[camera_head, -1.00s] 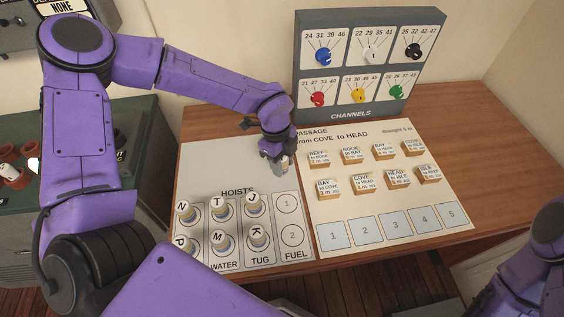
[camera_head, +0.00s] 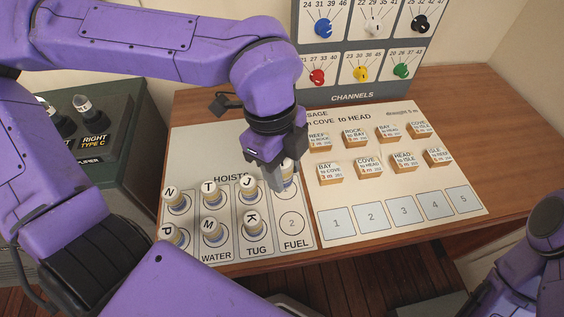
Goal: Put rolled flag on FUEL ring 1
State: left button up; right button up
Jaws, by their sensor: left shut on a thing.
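My left gripper (camera_head: 279,184) is shut on a rolled flag (camera_head: 289,172), a small pale cylinder with a yellowish band. It is over the upper part of the FUEL column on the hoists board (camera_head: 200,147). FUEL ring 1 is hidden behind the gripper and flag. I cannot tell whether the flag touches the board. FUEL ring 2 (camera_head: 292,224) is empty, just below the gripper. My right arm (camera_head: 530,255) shows at the lower right, but its gripper is out of view.
Several lettered rolled flags, such as J (camera_head: 248,188) and K (camera_head: 252,225), stand in rings left of the FUEL column. The passage board (camera_head: 400,175) with several labelled blocks lies to the right. The channels panel (camera_head: 362,60) stands behind.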

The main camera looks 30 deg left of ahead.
pick_arm(q)
jog(key=s+d, duration=0.3)
jog(key=s, duration=0.4)
jog(key=w+p, duration=0.2)
jog(key=w+a+f+p, duration=0.1)
jog(key=w+p, duration=0.1)
jog(key=w+a+f+p, duration=0.1)
jog(key=p, duration=0.1)
jog(key=shift+w+a, duration=0.15)
jog(key=shift+w, duration=0.25)
send_over(288, 191)
jog(key=f, duration=0.8)
jog(key=shift+w+a, duration=0.1)
jog(key=shift+a, duration=0.3)
notch_tip(288, 191, down, 3)
jog(key=shift+r, duration=0.1)
jog(key=shift+f, duration=0.3)
jog(key=o, duration=1)
jog(key=shift+d, duration=0.1)
jog(key=shift+o, duration=0.2)
